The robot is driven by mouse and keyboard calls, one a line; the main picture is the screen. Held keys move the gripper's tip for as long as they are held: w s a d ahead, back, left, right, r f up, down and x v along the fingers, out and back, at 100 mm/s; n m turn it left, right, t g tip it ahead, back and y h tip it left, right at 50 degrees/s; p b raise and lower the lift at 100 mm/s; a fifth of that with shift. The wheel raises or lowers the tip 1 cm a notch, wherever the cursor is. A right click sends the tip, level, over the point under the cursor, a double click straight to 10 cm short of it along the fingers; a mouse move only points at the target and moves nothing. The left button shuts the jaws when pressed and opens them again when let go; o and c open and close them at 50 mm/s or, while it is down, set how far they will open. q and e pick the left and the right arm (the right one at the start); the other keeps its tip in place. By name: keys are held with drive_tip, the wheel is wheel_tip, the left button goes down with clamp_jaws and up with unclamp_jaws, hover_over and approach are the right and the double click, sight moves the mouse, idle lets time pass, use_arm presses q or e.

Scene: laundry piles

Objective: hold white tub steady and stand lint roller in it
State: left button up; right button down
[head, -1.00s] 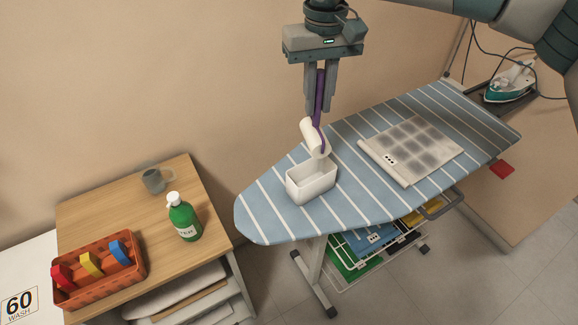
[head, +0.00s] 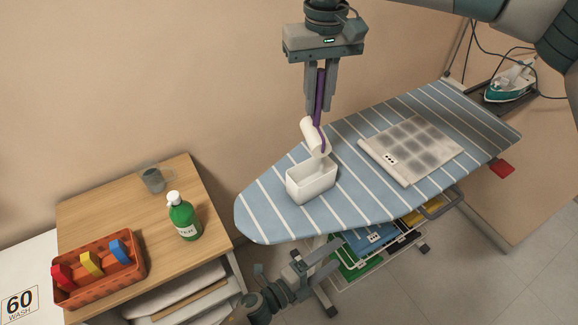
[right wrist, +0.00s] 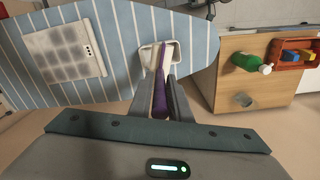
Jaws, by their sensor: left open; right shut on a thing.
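The white tub (head: 311,186) stands on the striped ironing board near its rounded left end; it also shows in the right wrist view (right wrist: 147,54). The lint roller (head: 315,137) has a purple handle and a white roller head. My right gripper (head: 320,110) is shut on the handle, with the head hanging tilted downward. The head's lower end overlaps the tub's back rim in the head view; I cannot tell whether it is inside. My left gripper (head: 331,256) is open and empty, low in front of the board's edge, below the tub.
A folded grey-patterned cloth (head: 410,150) lies on the ironing board (head: 262,215) right of the tub. An iron (head: 511,82) sits at the far right.

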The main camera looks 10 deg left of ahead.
use_arm(q)
drive_tip(key=s+d+r+m+g+h, duration=0.1)
drive_tip(key=d+r+m+h, duration=0.1)
drive_tip(key=r+m, duration=0.3)
drive_tip(key=s+d+r+m+g+h, duration=0.1)
drive_tip(key=s+d+r+m+h, duration=0.1)
drive_tip(key=r, duration=0.5)
wheel_tip(320, 180, up, 12)
drive_tip(key=m+t+y, duration=0.2)
drive_tip(key=m+y, duration=0.1)
drive_tip(key=m, duration=1)
hover_over(291, 188)
drive_tip(key=shift+s+a, duration=0.25)
drive_tip(key=shift+f, duration=0.2)
drive_tip(key=shift+f, duration=3.95)
drive_tip(key=shift+x, duration=3.75)
drive_tip(key=shift+c, duration=0.2)
